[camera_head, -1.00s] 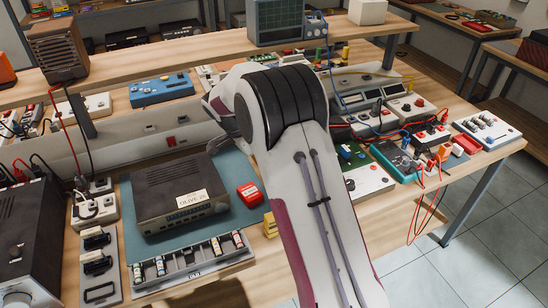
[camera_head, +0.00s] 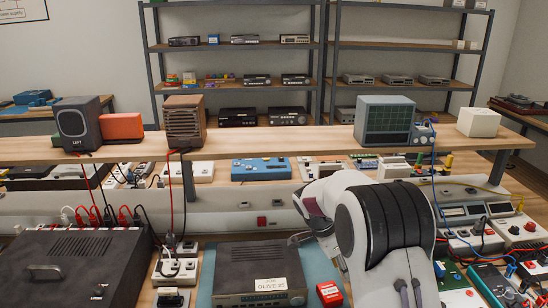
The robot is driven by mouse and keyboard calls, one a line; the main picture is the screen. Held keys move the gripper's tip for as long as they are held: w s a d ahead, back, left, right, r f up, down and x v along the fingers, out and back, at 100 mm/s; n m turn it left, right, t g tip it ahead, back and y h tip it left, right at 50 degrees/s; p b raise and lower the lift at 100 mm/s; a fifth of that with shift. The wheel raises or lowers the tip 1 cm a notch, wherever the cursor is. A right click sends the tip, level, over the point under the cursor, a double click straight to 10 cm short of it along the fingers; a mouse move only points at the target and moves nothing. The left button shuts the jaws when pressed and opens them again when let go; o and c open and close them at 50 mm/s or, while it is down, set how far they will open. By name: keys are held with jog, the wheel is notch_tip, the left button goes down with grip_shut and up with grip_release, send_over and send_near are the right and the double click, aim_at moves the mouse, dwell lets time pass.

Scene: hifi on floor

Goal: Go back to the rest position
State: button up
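My arm, white with black ring bands, rises at the lower right of the middle in the head view. It bends left and down over the bench, behind the grey hifi unit labelled OLIVE 25 (camera_head: 258,272). Only a small grey part of what looks like my gripper (camera_head: 303,239) shows at the arm's left edge. The arm hides the rest of it, so I cannot tell whether its fingers are open or hold anything. The hifi unit sits on a teal mat (camera_head: 208,268), with a small red box (camera_head: 330,293) to its right.
A raised shelf board (camera_head: 270,141) crosses behind the arm. It carries a dark speaker (camera_head: 78,124), a brown speaker (camera_head: 185,121), an oscilloscope (camera_head: 385,121) and a cream box (camera_head: 478,122). A large dark unit (camera_head: 75,270) stands left; cabled instruments crowd the right.

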jog(key=shift+s+a+f+n, duration=0.1)
jog(key=shift+a+f+n, duration=0.05)
jog(key=shift+n, duration=0.75)
jog(key=s+n, duration=0.1)
jog(key=s+f+n, duration=0.1)
jog(key=s+a+f+n, duration=0.1)
jog(key=shift+s+g+y, duration=0.1)
jog(key=shift+g+y, duration=0.2)
jog(key=shift+g, duration=0.1)
jog(key=s+a+r+n+t+y, duration=0.1)
jog(key=s+r+n, duration=0.2)
jog(key=s+r, duration=0.3)
jog(key=s+a+r+n+t+y, duration=0.1)
jog(key=s+r+n, duration=0.3)
jog(key=s, duration=1.2)
jog(key=s+a+r+n+t+y, duration=0.1)
jog(key=s+a+r+n+t, duration=0.2)
jog(key=s+r, duration=0.7)
jog(key=shift+s+a+r+n+y, duration=0.2)
jog(key=shift+s+n+y, duration=0.15)
jog(key=shift+s, duration=0.6)
jog(key=shift+o, duration=0.7)
